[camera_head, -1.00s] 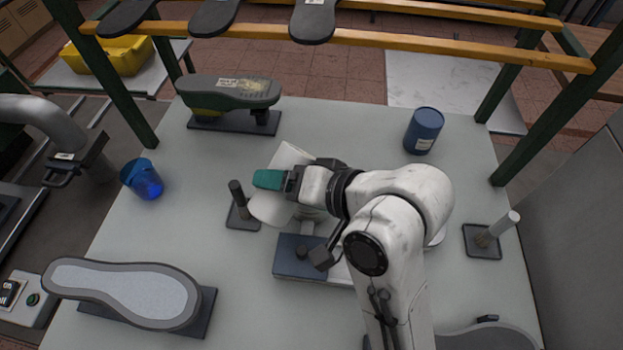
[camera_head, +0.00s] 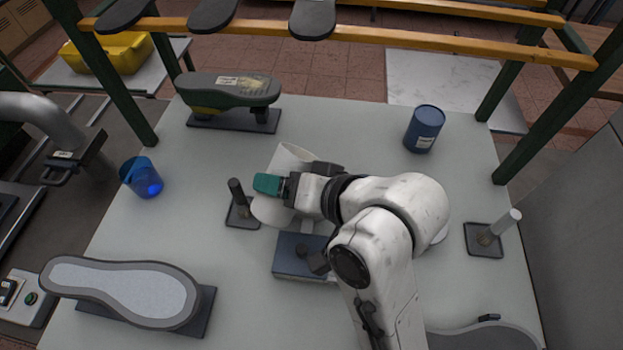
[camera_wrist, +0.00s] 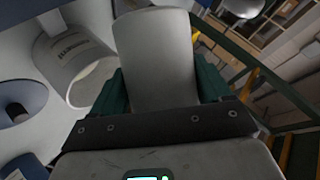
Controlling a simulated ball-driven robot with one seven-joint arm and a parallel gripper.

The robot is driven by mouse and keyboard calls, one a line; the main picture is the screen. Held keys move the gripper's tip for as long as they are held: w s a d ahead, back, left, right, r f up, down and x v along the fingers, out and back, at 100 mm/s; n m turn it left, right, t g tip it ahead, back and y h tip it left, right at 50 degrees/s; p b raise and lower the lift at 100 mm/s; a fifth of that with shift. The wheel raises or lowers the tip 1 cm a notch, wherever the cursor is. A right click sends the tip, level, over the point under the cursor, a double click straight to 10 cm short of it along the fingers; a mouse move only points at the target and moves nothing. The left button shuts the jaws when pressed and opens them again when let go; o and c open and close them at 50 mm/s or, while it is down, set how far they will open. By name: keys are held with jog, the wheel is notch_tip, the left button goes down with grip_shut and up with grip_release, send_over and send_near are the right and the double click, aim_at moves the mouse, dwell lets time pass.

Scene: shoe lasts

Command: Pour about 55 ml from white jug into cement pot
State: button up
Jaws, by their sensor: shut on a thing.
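My gripper (camera_wrist: 160,90) is shut on the white jug (camera_wrist: 155,60), a plain pale cylinder between its green fingers. In the head view, the jug's pale upper end (camera_head: 290,158) shows tilted behind the teal finger. A white open vessel (camera_wrist: 75,55) with a label stands close beside the jug in the wrist view. It looks like the cement pot, but its label is unreadable. A rounded white shape (camera_head: 270,210) shows below the finger in the head view; I cannot tell whether it is pot or jug. Any liquid stream is hidden.
A blue cup (camera_head: 142,178) stands at the left and a labelled blue can (camera_head: 424,130) at the back right. A dark post on a base (camera_head: 240,205) is close to my gripper. A blue-topped block (camera_head: 295,257) lies below. A shoe last (camera_head: 230,92) stands behind.

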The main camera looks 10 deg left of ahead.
aim_at(277, 219)
jog(key=shift+s+a+r+n+t+h+p, duration=0.15)
jog(key=shift+r+n+t+h+p, duration=0.15)
jog(key=shift+n+t+h, duration=0.15)
jog(key=shift+s+a+f+n+t+b, duration=0.2)
jog(key=shift+s+f+n+t+b, duration=0.2)
jog(key=shift+s+n+t, duration=0.05)
jog(key=shift+s+a+f+n+t+h+b, duration=0.15)
jog(key=shift+s+f+n+t+h+b, duration=0.1)
jog(key=shift+f+b, duration=0.25)
jog(key=shift+s+a+f+n+t+h+b, duration=0.15)
jog(key=shift+f+n+b, duration=0.1)
jog(key=shift+f+b, duration=0.2)
jog(key=shift+s+a+f+n+t+h+b, duration=0.2)
jog(key=shift+s+n+t+b, duration=0.1)
jog(key=shift+n+t+b, duration=0.25)
jog(key=shift+s+a+f+n+t+h+b, duration=0.15)
jog(key=shift+s+n+t+b, duration=0.15)
jog(key=shift+n+t+b, duration=0.2)
jog(key=shift+r+t, duration=0.15)
jog(key=shift+t, duration=0.1)
